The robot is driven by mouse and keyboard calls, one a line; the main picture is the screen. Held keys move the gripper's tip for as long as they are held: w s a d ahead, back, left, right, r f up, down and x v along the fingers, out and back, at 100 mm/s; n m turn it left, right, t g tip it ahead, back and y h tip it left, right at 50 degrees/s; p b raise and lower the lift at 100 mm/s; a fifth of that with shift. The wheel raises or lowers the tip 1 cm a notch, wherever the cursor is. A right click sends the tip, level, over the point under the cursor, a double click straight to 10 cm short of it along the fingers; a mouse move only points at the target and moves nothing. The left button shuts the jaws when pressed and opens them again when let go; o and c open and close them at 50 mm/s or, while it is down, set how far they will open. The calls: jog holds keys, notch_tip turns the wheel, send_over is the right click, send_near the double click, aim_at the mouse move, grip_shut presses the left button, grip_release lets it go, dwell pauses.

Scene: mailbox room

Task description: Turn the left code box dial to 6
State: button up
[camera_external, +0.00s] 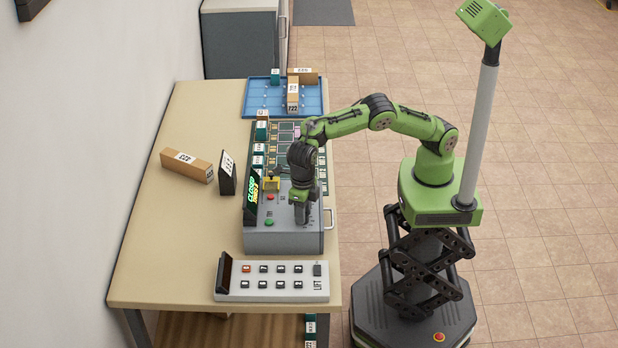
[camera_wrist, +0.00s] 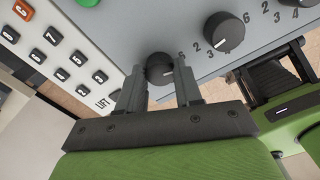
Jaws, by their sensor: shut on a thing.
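The code box (camera_external: 285,240) is the grey console near the table's front edge, with a green-lit display (camera_external: 252,188). In the wrist view the left dial (camera_wrist: 158,66) is a round black knob between my two fingers. A white mark shows on its lower right side. One digit is visible above its right side, too small to read surely; the other digits are hidden by my fingers. My gripper (camera_wrist: 159,76) is shut on this dial, one finger on each side. In the external view my gripper (camera_external: 301,216) points down onto the box and hides the dials.
A second black dial (camera_wrist: 224,32) with digits around it sits just right of the held one. A keypad panel (camera_external: 272,281) lies in front of the box. A blue tray (camera_external: 265,97) with small boxes is farther back. A brown carton (camera_external: 187,165) lies on the table's left.

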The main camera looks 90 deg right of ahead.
jog(key=shift+r, duration=0.1)
dwell(0.3)
jog(key=o, duration=1)
jog(key=shift+o, duration=0.2)
notch_tip(320, 180, up, 16)
jog(key=p, duration=0.6)
jog(key=shift+f, duration=0.2)
